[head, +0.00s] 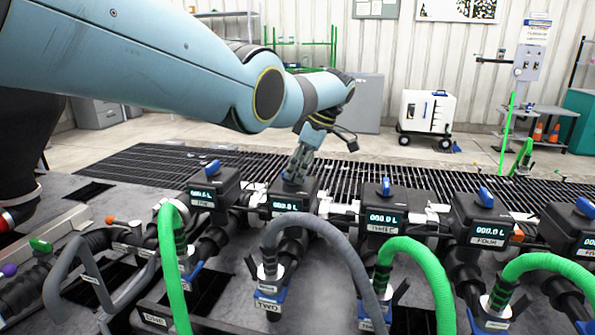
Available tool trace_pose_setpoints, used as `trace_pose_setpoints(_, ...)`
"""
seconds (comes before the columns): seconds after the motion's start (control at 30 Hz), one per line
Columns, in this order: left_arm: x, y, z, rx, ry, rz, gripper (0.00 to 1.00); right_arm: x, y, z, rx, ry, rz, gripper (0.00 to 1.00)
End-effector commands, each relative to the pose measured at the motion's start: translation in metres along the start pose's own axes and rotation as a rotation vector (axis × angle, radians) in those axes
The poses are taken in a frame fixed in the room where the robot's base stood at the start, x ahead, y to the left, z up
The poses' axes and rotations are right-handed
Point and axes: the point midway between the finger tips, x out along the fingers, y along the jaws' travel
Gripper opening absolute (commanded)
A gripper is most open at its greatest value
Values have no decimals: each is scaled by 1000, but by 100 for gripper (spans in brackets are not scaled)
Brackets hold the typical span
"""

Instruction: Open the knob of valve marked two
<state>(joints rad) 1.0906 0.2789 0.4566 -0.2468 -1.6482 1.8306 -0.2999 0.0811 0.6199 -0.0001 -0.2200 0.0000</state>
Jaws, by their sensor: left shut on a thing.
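The valve marked two (294,196) is a black box with a lit display, in the row of like valves in the head view. My left gripper (297,168) reaches down onto its top from above and is shut there. The knob of valve two is hidden by the fingers, so its angle cannot be seen. The display reads about 000.0 L. A label reading TWO (266,304) also shows on the fitting in front, where a grey hose (322,228) joins. My right gripper is not in view.
Valve one (214,190), valve three (384,212) and valve four (482,222) stand close on both sides, with blue knobs on top. Green hoses (425,262) arch in front. A dark floor grating (425,180) lies behind, and a white wheeled box (427,110) stands farther back.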

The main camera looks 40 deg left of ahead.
Motion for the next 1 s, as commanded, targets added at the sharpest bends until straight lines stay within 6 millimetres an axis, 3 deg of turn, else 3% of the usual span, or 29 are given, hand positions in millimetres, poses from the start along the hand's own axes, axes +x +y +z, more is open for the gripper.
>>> trace_pose_setpoints(0.03, 0, 0, 0, -2, -1, 1, 19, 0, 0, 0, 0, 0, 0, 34)
trace_pose_setpoints(0.2, 0, 0, 0, -1, -1, 1, 38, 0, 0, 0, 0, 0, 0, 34)
trace_pose_setpoints(0.53, -7, 1, 0, 0, -1, 2, 38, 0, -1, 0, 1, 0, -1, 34)
trace_pose_setpoints(1.0, -101, 1, 1, -1, -3, 3, 38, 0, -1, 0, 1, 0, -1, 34)
